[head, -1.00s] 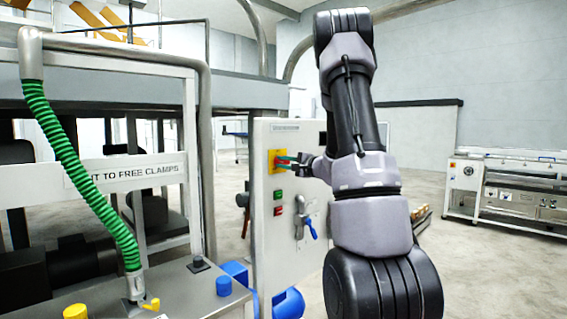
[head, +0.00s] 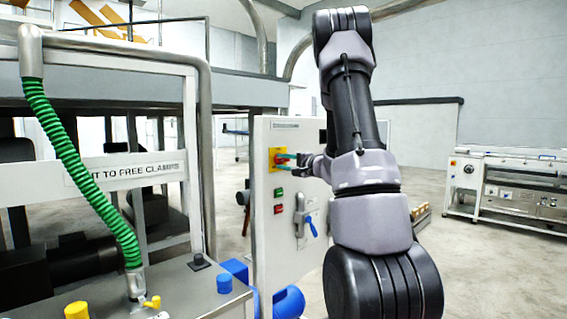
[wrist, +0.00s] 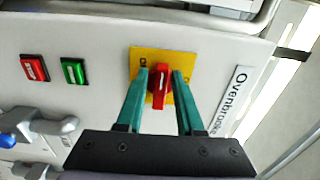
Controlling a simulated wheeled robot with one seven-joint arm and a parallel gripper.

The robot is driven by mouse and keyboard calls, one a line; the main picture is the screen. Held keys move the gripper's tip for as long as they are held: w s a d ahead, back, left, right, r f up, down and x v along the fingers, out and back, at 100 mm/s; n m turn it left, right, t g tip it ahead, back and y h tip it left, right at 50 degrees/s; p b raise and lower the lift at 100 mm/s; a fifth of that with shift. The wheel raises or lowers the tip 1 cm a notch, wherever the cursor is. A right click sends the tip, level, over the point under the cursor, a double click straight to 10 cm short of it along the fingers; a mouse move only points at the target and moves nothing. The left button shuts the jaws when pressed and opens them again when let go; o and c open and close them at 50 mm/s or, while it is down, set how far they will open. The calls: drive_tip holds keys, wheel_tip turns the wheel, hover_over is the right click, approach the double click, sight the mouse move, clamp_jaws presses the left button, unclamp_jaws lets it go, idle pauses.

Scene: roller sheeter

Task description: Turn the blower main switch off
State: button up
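The main switch is a red rotary handle (wrist: 159,84) on a yellow square plate (wrist: 185,62), mounted on a white cabinet panel (head: 291,227). In the wrist view the handle's long side runs roughly up and down the picture. My gripper (wrist: 160,82) has its two green fingers spread, one on each side of the red handle, with narrow gaps visible. I cannot tell whether either finger touches it. In the head view the gripper reaches the yellow plate (head: 276,152) from the right, and the fingers partly hide the handle.
A green button (wrist: 74,71) and a red button (wrist: 34,68) sit on the same panel, with a blue-handled valve (head: 310,224) lower down. A label plate (wrist: 234,100) is beside the switch. A green hose (head: 80,175) hangs at left. Open floor lies to the right.

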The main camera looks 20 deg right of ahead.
drive_tip(key=shift+o, duration=0.3)
drive_tip(key=v, duration=1)
drive_tip(key=shift+s, duration=0.35)
drive_tip(key=shift+d+r, duration=0.1)
drive_tip(key=shift+d, duration=0.05)
drive_tip(key=s+a+r+n+g+y, duration=0.25)
drive_tip(key=s+a+g, duration=0.3)
drive_tip(key=a, duration=0.55)
drive_tip(key=s+a+r+n+g+y, duration=0.1)
drive_tip(key=s+a+n+g+y, duration=0.1)
drive_tip(key=s+a+n+g, duration=0.45)
drive_tip(key=s+a+r+t+h, duration=0.1)
drive_tip(key=s+a+t+h, duration=0.1)
drive_tip(key=s+h, duration=0.6)
drive_tip(key=shift+s+a+n, duration=0.4)
drive_tip(key=shift+s+a, duration=0.1)
drive_tip(key=shift+s, duration=2.15)
